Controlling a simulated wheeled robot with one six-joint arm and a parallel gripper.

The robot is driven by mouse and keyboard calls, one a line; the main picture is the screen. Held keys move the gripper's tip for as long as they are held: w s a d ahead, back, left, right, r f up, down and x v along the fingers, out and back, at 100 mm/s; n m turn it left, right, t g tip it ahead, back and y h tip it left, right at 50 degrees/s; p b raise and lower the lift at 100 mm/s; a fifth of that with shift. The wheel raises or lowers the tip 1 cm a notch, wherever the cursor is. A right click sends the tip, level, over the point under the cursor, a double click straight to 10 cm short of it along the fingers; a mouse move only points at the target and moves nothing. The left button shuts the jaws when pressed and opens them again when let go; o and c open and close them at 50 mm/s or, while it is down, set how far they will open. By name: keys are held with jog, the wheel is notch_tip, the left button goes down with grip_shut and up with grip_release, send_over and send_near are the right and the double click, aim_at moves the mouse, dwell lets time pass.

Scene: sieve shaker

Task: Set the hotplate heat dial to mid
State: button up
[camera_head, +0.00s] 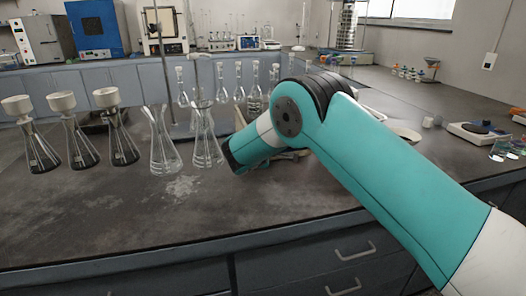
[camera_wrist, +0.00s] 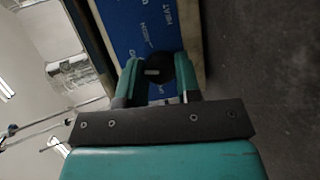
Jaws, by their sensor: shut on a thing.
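In the wrist view, a round black heat dial (camera_wrist: 157,62) sits on the blue front panel (camera_wrist: 135,20) of the hotplate. A short pale pointer mark shows on the dial, lying about level across the picture. My gripper (camera_wrist: 158,75) has its two teal fingers on either side of the dial and is shut on it. In the head view my arm hides the gripper and the dial.
Glass flasks stand left of my arm, including a clear conical flask (camera_head: 207,145) close to it. Several white funnels on flasks, such as one funnel (camera_head: 107,97), stand further left. The front left of the bench (camera_head: 100,220) is clear.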

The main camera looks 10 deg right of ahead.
jog(key=shift+m+g, duration=0.4)
jog(key=shift+m, duration=0.6)
jog(key=shift+y, duration=0.3)
jog(key=o, duration=0.9)
jog(key=b+v, duration=0.1)
jog(key=v, duration=1.6)
jog(key=shift+s+a+r, duration=0.1)
jog(key=shift+s+a, duration=0.05)
jog(key=shift+s, duration=0.05)
